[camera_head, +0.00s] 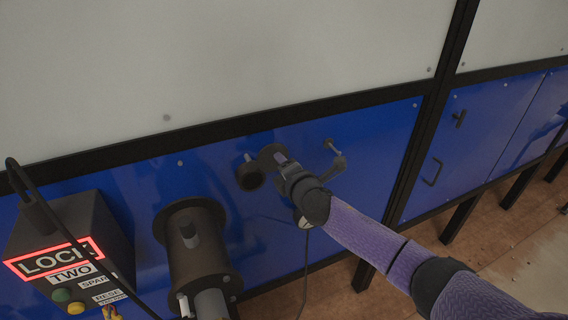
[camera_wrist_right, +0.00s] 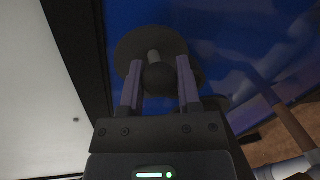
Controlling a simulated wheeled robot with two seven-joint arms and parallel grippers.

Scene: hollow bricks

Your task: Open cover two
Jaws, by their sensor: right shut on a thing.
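My right gripper (camera_head: 281,162) reaches in from the lower right to dark fittings on the blue panel (camera_head: 375,135). In the right wrist view its two fingers (camera_wrist_right: 160,68) are shut on a dark round knob (camera_wrist_right: 158,79). The knob sits on a short rod in front of a dark disc (camera_wrist_right: 128,48). In the head view the gripper hides most of the knob. A dark flanged cylinder (camera_head: 196,262) stands out of the panel to the left. I cannot tell which part is cover two. My left gripper is not in view.
A dark box (camera_head: 95,215) with a lit red sign LOCK, the label TWO and coloured buttons is at the left. A black cable (camera_head: 62,228) crosses it. A bent dark handle (camera_head: 336,158) is just right of my gripper. Wooden floor (camera_head: 530,240) shows at the lower right.

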